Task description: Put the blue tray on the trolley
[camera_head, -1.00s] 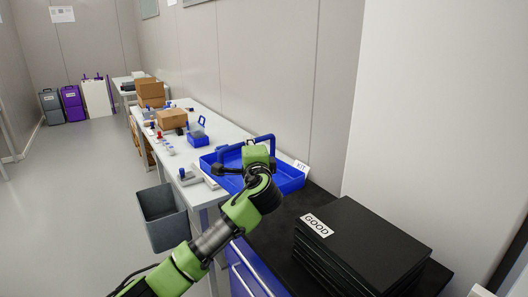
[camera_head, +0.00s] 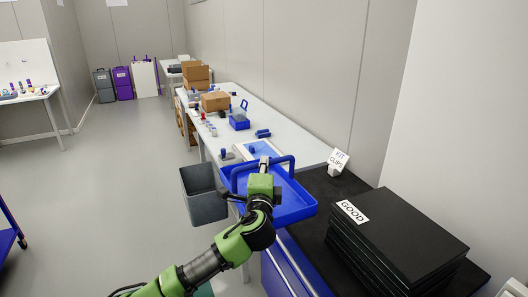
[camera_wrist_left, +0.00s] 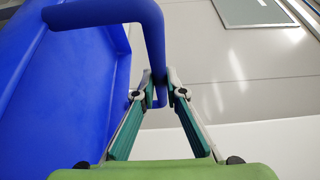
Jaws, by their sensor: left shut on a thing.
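The blue tray (camera_head: 296,203) with its tall blue handle is in the middle of the head view, near the corner of the bench and the dark cabinet top. It looks raised and pulled out past the bench edge. My left gripper (camera_head: 264,165) is shut on the tray's handle. In the left wrist view the fingertips (camera_wrist_left: 159,88) close on the blue handle bar (camera_wrist_left: 150,30), with the tray wall (camera_wrist_left: 60,85) at left. A blue wheeled piece, probably the trolley (camera_head: 6,238), is cut off at the left edge. My right gripper is not in view.
A dark grey bin (camera_head: 203,197) stands on the floor beside the bench. The bench (camera_head: 285,135) holds boxes and small blue parts. Black panels marked GOOD (camera_head: 400,235) are stacked at right, near a KIT CLIPS sign (camera_head: 338,161). The floor (camera_head: 110,190) at left is open.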

